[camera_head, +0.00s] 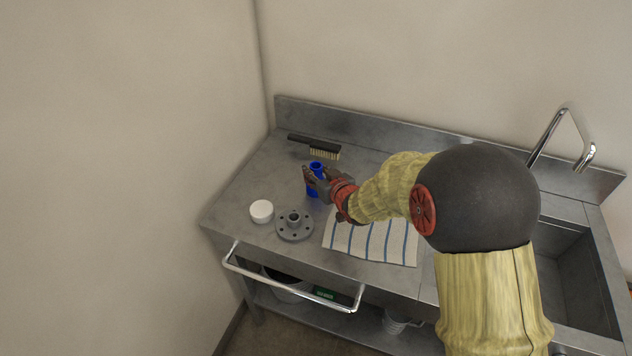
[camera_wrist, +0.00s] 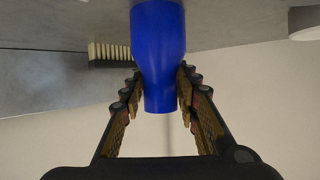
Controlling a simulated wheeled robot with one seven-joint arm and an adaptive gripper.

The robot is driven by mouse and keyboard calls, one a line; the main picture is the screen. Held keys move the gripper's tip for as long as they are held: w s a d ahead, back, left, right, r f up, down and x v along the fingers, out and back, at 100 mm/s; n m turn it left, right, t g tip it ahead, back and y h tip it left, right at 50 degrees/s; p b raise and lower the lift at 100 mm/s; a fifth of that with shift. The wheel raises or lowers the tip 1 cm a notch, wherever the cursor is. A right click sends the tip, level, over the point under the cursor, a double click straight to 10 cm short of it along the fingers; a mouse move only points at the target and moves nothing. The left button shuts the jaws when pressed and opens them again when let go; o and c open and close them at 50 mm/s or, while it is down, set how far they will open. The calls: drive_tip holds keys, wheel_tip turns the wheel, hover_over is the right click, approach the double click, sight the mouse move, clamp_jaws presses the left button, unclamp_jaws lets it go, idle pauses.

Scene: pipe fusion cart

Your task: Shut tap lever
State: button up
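The tap (camera_head: 556,138) is a bent, shiny metal spout behind the sink at the right of the head view. No lever can be made out on it; my arm covers part of that area. My gripper (camera_head: 319,181) is far to the left of the tap, over the worktop. In the wrist view its two fingers (camera_wrist: 161,88) press on both sides of a blue tube-like piece (camera_wrist: 158,45), which also shows in the head view (camera_head: 315,168). The piece is upright; I cannot tell if its base touches the worktop.
A striped cloth (camera_head: 385,243), a grey flange (camera_head: 295,226), a white round lid (camera_head: 261,211) and a brush (camera_head: 315,144) lie on the steel worktop (camera_head: 245,190). The sink (camera_head: 575,275) is at the right. A rail (camera_head: 290,290) runs along the front. Walls close the left and back.

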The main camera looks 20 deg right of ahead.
sight(316, 165)
clamp_jaws()
drive_tip(key=shift+r, duration=0.1)
drive_tip(key=shift+r+p, duration=0.35)
drive_tip(key=shift+r, duration=0.2)
wheel_tip(316, 165, up, 3)
drive_tip(key=shift+f+p, duration=0.2)
drive_tip(key=shift+p, duration=0.6)
drive_tip(key=w+r+p+v, duration=0.1)
drive_tip(key=p+v, duration=0.4)
drive_tip(key=v, duration=1.1)
drive_tip(key=shift+s+d+r, duration=0.2)
drive_tip(key=shift+r, duration=0.65)
